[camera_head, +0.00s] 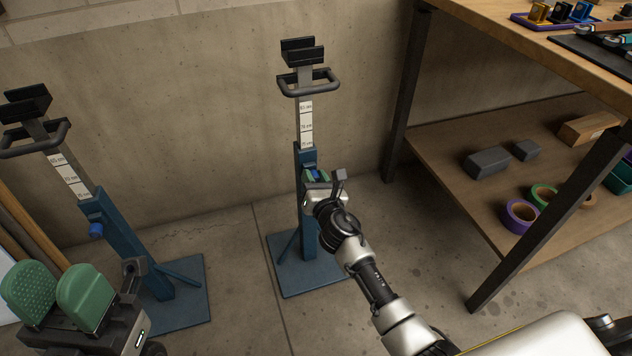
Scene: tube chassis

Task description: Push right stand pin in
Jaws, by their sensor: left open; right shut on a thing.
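The right stand (305,208) is a blue post on a flat blue base, upright against the concrete wall. Its inner post carries a white height scale and a black cradle with a loop handle on top. My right gripper (316,177) is at the upper part of the blue post, shut on the blue stand pin (315,174), which is mostly hidden by the fingers. How deep the pin sits cannot be seen. My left gripper (57,298) is open and empty at the lower left, its green pads apart, in front of the left stand (127,240).
The left stand has its own blue pin (96,229) sticking out. A workbench (545,60) with a lower shelf (450,170) stands at the right, holding tape rolls (522,214) and grey blocks (487,163). Floor between the stands is clear.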

